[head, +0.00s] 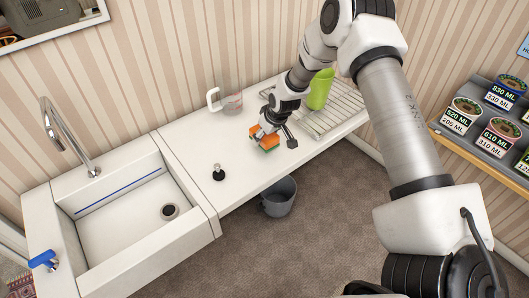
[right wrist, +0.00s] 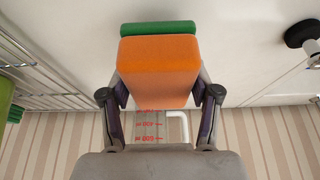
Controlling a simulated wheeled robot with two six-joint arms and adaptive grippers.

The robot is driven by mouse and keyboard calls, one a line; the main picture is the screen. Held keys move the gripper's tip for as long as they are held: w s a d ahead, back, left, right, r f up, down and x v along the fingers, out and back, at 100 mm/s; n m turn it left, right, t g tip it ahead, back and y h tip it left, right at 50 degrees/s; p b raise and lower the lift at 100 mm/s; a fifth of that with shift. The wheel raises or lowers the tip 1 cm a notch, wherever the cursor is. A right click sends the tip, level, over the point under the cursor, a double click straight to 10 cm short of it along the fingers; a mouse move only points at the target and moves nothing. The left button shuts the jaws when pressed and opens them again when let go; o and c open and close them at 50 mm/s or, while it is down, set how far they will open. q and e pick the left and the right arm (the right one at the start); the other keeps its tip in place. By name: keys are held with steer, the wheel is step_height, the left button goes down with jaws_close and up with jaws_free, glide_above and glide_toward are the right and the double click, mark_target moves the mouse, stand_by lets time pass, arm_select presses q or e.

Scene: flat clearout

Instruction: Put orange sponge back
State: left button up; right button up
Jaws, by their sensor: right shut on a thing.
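The head view does not show clearly whether the sponge touches the counter. My left gripper is not in view.
A glass jug (head: 232,103) stands behind the gripper. A black stopper (head: 218,173) is on the counter (head: 190,140). The sink (head: 125,215) is at left; a grey bucket (head: 280,197) is on the floor.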

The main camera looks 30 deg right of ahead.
step_height(320, 180, down, 3)
steer(key=shift+w+a+f+b, duration=0.15)
steer(key=shift+b, duration=0.5)
steer(key=shift+w+f, duration=0.1)
steer(key=shift+f, duration=0.25)
steer(key=o, duration=1)
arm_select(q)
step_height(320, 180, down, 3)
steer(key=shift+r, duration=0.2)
arm_select(e)
steer(key=shift+o, duration=0.6)
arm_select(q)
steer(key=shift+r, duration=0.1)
